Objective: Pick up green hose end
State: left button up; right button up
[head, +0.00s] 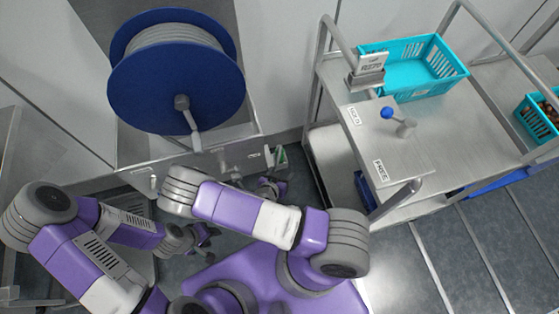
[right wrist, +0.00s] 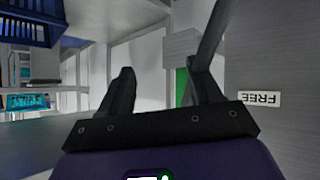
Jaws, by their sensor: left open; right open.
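A small green piece (head: 281,156), which looks like the green hose end, shows beside the grey panel under the hose reel in the head view. In the right wrist view a green strip (right wrist: 182,88) shows beyond the fingers, partly hidden by the right-hand finger. My right gripper (head: 272,184) is just below the green piece in the head view; its open, empty fingers (right wrist: 163,85) show in the right wrist view. My left gripper (head: 205,238) is open, lower and further left, partly hidden by my right arm.
A blue hose reel (head: 178,75) stands at the upper left. A metal trolley (head: 440,125) at the right bears a turquoise basket (head: 412,85) and a blue-knobbed lever (head: 388,113).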

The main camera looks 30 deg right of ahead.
aim_at(281, 152)
jog(key=w+r+t, duration=0.1)
jog(key=w, duration=0.1)
jog(key=w+r+t+h, duration=0.1)
jog(key=r, duration=0.1)
jog(key=shift+w+m+t+h+b, duration=0.3)
jog(key=shift+w+m+b, duration=0.05)
jog(key=shift+m, duration=0.05)
jog(key=shift+w+d, duration=0.2)
jog(key=shift+w, duration=0.05)
jog(key=b+x, duration=0.1)
jog(key=x, duration=0.2)
jog(key=b+x, duration=0.1)
jog(key=x, duration=0.2)
jog(key=shift+w+a+f+b, duration=0.1)
jog(key=shift+w+f+b, duration=0.1)
jog(key=shift+f+b, duration=0.15)
jog(key=shift+w+d, duration=0.15)
jog(key=shift+d, duration=0.1)
jog(key=shift+c, duration=0.2)
jog(key=c, duration=1.1)
jog(key=shift+r, duration=0.15)
